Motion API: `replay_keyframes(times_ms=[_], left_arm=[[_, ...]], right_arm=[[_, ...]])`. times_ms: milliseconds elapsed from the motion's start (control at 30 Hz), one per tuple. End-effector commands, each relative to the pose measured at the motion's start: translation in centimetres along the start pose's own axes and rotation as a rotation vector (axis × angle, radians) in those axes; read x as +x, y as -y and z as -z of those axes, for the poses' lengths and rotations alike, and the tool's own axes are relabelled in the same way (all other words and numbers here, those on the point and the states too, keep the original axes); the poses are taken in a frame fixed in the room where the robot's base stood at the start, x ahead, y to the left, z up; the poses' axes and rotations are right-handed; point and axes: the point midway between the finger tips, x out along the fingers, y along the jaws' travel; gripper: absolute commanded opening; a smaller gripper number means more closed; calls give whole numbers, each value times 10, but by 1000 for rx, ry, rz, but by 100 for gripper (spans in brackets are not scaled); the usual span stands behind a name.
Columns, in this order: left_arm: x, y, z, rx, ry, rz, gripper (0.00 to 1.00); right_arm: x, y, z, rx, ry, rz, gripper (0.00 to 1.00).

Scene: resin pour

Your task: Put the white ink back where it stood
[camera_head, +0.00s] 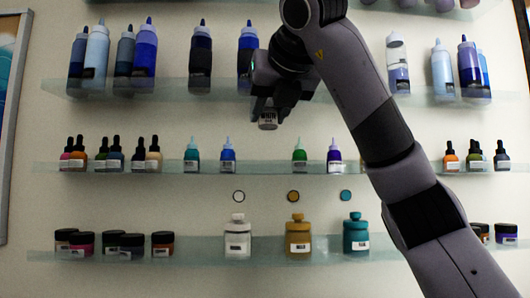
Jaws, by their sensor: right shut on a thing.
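My right gripper (268,103) is shut on a small bottle, the white ink (268,121), of which only the pale lower part with a dark-lettered label shows. Its upper part is hidden by the fingers. The bottle hangs in the air above the middle glass shelf (265,168). Below it is a bare stretch of that shelf, between a blue ink bottle (228,156) on the left and a green ink bottle (299,157) on the right. My left gripper is not in view.
A teal bottle (191,156) and a purple bottle (334,158) stand farther out on the middle shelf. The upper shelf (175,88) bears tall bottles. The lower shelf (200,250) bears white (238,238), gold (298,238) and teal (356,234) jars. My right arm covers the shelves' right part.

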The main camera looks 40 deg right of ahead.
Motion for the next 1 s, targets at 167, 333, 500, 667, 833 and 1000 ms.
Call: replay_keyframes(times_ms=[167, 333, 500, 667, 833, 1000], left_arm=[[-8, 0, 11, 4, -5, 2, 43], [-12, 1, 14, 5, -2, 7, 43], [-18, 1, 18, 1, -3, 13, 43], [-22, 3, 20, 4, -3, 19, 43], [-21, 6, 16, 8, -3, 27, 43], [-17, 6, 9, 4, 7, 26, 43]], right_arm=[[20, 3, -11, -2, -4, -3, 8], [38, 9, -18, 0, -5, -1, 8], [58, 13, -27, 0, -5, -1, 8], [88, 22, -38, 2, -7, 4, 8], [116, 27, -39, -1, -3, 2, 8], [122, 27, -20, -1, -1, 2, 8]])
